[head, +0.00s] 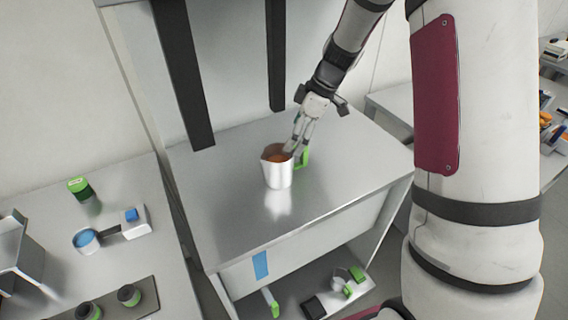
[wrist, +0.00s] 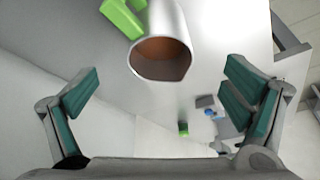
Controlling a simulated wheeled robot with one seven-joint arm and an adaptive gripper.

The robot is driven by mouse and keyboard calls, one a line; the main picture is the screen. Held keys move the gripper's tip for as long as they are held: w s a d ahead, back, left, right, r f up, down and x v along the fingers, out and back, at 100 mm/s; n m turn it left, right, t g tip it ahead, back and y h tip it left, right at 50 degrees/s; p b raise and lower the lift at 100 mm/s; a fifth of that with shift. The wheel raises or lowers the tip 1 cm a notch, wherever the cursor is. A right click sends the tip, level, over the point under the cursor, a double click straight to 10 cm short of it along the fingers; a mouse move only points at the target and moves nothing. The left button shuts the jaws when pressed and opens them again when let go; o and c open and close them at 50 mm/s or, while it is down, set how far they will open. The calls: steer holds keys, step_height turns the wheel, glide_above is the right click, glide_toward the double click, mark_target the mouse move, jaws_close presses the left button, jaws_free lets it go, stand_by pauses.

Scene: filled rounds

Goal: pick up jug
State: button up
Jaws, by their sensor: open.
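The jug (head: 278,174) is a shiny metal vessel with a green handle and a brown filling inside. It stands upright on the metal table in the head view. In the wrist view the jug (wrist: 160,50) shows its open mouth at the top middle, with the green handle (wrist: 124,17) to its left. My gripper (head: 297,146) is at the jug's upper right side in the head view, close to the rim and handle. In the wrist view its two fingers (wrist: 160,95) are wide apart with nothing between them. I cannot tell whether a finger touches the jug.
The table top (head: 225,215) around the jug is bare. Dark uprights (head: 184,75) stand at its back. A left counter holds a green-lidded container (head: 80,188), a blue-filled pan (head: 87,240) and a scale-like box (head: 133,220). A lower shelf holds several green-handled items.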

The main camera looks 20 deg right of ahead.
mark_target(282, 159)
steer(key=x, duration=0.3)
steer(key=p+x, duration=0.1)
steer(key=x, duration=0.5)
steer(key=shift+s+d+p, duration=0.15)
steer(key=shift+s+p, duration=0.15)
steer(key=shift+p, duration=0.1)
steer(key=shift+w+f, duration=0.2)
steer(key=shift+f, duration=0.5)
steer(key=shift+c, duration=0.3)
steer(key=c, duration=1.8)
steer(key=shift+c, duration=0.9)
steer(key=shift+r, duration=0.15)
